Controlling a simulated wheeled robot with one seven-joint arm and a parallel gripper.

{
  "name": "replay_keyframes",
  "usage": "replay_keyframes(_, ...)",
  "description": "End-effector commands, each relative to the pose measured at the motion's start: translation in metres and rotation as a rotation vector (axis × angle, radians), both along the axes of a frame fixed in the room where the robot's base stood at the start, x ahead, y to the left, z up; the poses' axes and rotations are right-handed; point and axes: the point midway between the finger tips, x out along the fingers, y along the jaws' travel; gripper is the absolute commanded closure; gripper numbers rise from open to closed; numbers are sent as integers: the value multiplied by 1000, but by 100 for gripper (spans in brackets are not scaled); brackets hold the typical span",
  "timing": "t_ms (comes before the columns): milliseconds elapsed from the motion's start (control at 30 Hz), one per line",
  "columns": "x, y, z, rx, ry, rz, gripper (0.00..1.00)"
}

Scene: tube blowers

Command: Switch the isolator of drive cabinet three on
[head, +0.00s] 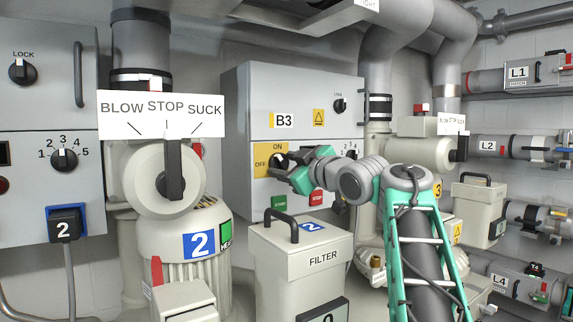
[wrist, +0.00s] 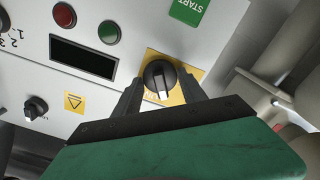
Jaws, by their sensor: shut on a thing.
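Drive cabinet three, labelled B3 (head: 284,120), is the grey box in the middle of the head view. Its isolator is a black rotary knob (wrist: 160,78) on a yellow ON/OFF plate (head: 263,163). In the head view my gripper (head: 287,164) covers most of this knob. In the wrist view my two dark fingers stand on either side of the knob, shut on it. The knob's white mark points down in the wrist view, which matches upward on the cabinet, towards ON. The lettering there is mostly hidden.
Below the isolator are a green START (head: 279,201) and a red STOP (head: 316,197). A FILTER box (head: 300,258) with a raised handle stands in front of the cabinet. Blower 2 with its BLOW/STOP/SUCK lever (head: 174,170) is to the left. Pipes and another filter box crowd the right.

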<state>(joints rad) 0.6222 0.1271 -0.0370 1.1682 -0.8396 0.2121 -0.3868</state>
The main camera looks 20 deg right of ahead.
Motion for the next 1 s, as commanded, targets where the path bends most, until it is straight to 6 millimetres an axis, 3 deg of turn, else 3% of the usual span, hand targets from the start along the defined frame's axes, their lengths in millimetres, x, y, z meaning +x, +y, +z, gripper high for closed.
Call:
replay_keyframes(500, 0, 0, 0, 441, 88, 0, 92)
replay_keyframes(1000, 0, 0, -1, 618, 123, 0, 92)
